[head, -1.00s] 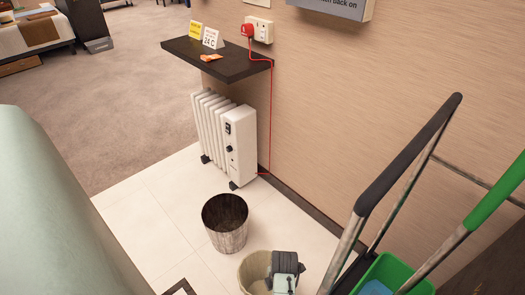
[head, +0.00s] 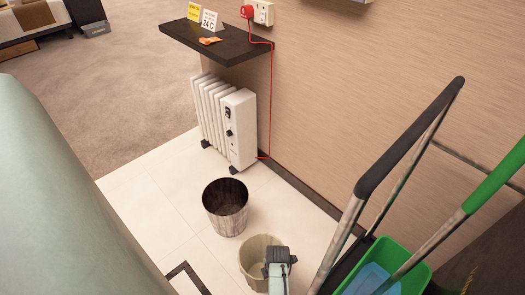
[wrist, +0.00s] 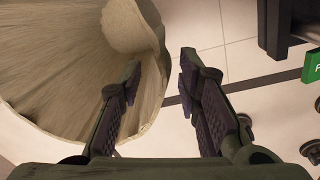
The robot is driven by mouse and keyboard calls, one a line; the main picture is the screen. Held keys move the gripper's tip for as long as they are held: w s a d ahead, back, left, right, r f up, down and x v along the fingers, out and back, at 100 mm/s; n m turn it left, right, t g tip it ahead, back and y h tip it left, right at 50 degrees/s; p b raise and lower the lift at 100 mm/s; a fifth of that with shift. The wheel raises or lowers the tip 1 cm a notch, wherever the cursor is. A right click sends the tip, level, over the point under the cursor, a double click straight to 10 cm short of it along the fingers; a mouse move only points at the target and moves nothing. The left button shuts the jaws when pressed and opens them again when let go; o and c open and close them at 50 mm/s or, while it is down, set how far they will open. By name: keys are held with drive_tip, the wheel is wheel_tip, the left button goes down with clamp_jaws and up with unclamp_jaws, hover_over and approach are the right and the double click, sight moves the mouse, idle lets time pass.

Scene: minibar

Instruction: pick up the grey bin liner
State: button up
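The grey-beige bin liner (head: 250,262) is an open, round, bag-like shape at the bottom of the head view. It fills the upper left of the wrist view (wrist: 50,60), with a folded, curling rim. My gripper (head: 279,262) is at the liner's right side. In the wrist view my gripper (wrist: 160,66) is open, fingers apart. The left finger overlaps the liner, and part of the liner's wall shows between the fingers. The right finger is clear of it. Whether the left finger touches the liner, I cannot tell. The liner's base is hidden.
A dark wood-look bin (head: 226,221) stands behind the liner on pale tiles. A white radiator (head: 237,130) stands by the wall under a dark shelf (head: 222,46). A cart with a dark handle (head: 410,135) and green bucket (head: 415,275) is close at right.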

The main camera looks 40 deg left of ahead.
drive_tip(key=shift+c, duration=0.3)
clamp_jaws()
